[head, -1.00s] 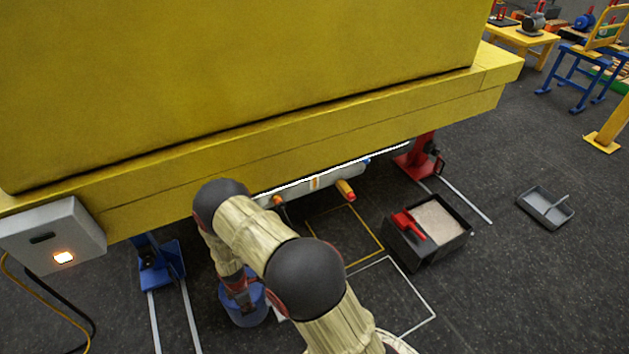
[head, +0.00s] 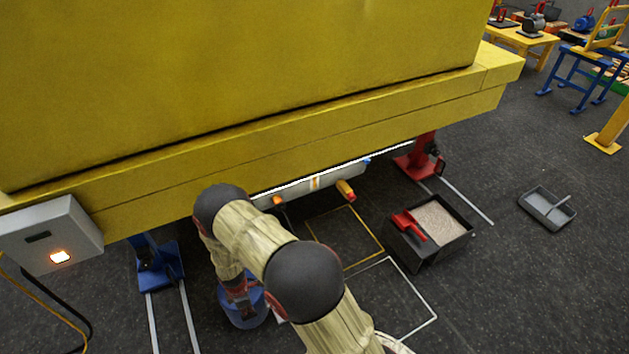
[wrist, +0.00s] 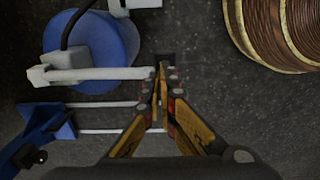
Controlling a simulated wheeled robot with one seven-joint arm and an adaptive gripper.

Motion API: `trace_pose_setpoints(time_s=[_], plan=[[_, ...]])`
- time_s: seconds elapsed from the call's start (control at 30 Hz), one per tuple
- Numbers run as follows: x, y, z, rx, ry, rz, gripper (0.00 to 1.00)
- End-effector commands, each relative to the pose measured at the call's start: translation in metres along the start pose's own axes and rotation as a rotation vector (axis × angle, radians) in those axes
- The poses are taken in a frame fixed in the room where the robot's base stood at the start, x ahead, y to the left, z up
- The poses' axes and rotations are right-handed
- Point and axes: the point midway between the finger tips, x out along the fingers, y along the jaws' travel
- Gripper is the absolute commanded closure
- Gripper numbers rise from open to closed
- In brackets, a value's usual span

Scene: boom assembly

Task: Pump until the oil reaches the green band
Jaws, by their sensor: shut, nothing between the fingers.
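A round blue drum-like body (wrist: 95,40), seemingly the pump, stands on the floor in the wrist view, with a black hose or cable at its top. A pale straight handle bar (wrist: 100,74) runs across it towards the right. My gripper (wrist: 160,75) is shut, its fingertips together at the bar's right end; I cannot tell whether they touch it. In the head view the blue drum (head: 243,310) is partly behind my arm. No oil level or green band can be made out.
A large yellow beam (head: 300,150) hangs above, with a grey cylinder (head: 330,181) beneath it. A blue stand (head: 157,268), a red stand (head: 418,160) and a grit box (head: 402,246) flank marked floor. A brown coil (wrist: 285,30) lies right of my gripper.

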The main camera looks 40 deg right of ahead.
Motion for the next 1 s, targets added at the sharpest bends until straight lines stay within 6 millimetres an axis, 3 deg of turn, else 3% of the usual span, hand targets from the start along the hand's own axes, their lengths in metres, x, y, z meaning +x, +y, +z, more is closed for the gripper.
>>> trace_pose_setpoints(time_s=[0.33, 1.0], plan=[[-0.003, 0.001, 0.0, 0.0, 0.0, 0.001, 1.0], [-0.051, 0.0, 0.0, 0.0, 0.0, 0.0, 1.0]])
